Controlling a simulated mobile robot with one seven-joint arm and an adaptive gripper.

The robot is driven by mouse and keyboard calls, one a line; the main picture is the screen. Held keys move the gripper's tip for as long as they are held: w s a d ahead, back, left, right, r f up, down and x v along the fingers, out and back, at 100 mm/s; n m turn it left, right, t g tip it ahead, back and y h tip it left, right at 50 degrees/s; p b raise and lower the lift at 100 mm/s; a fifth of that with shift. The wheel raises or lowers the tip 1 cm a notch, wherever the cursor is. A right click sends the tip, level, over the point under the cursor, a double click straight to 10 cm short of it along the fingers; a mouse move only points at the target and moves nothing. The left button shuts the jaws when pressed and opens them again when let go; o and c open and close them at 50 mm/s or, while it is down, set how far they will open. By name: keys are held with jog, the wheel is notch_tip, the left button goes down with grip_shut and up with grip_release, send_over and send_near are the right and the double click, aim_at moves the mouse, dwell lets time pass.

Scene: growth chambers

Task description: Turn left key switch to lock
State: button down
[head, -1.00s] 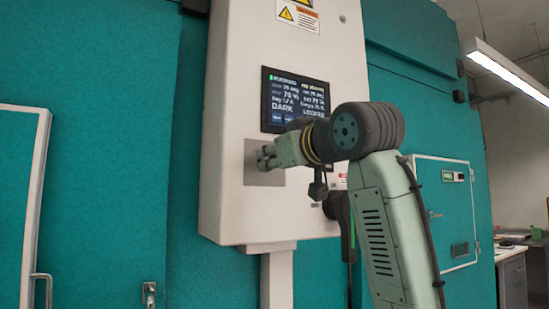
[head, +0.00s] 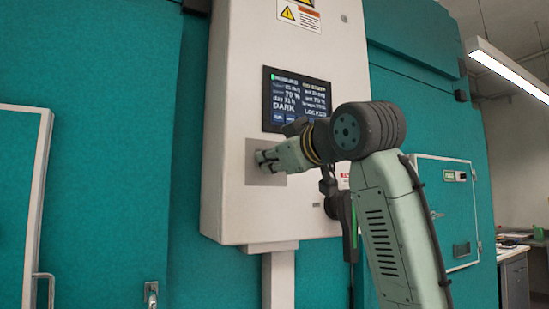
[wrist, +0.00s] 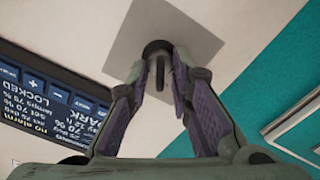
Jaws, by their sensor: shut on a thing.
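The key switch (wrist: 159,74) is a dark round collar with a thin key standing out of it, on a square grey plate (wrist: 190,25) in the wrist view. My gripper (wrist: 159,68) is shut on the key, with one fingertip on each side of it. In the head view my gripper (head: 263,159) reaches in from the right to the grey plate (head: 255,179) on the white control cabinet and hides the switch.
A display (head: 297,97) above the plate reads DARK and LOCKED; it also shows in the wrist view (wrist: 55,105). A white-framed door (head: 38,190) stands at the left, a small hatch (head: 446,212) at the right. The cabinet front left of the plate is clear.

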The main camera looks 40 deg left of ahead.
jog(key=c, duration=1.8)
grip_release()
jog(key=shift+d, duration=0.1)
jog(key=v, duration=1.2)
jog(key=shift+s, duration=0.1)
jog(key=shift+f, duration=0.1)
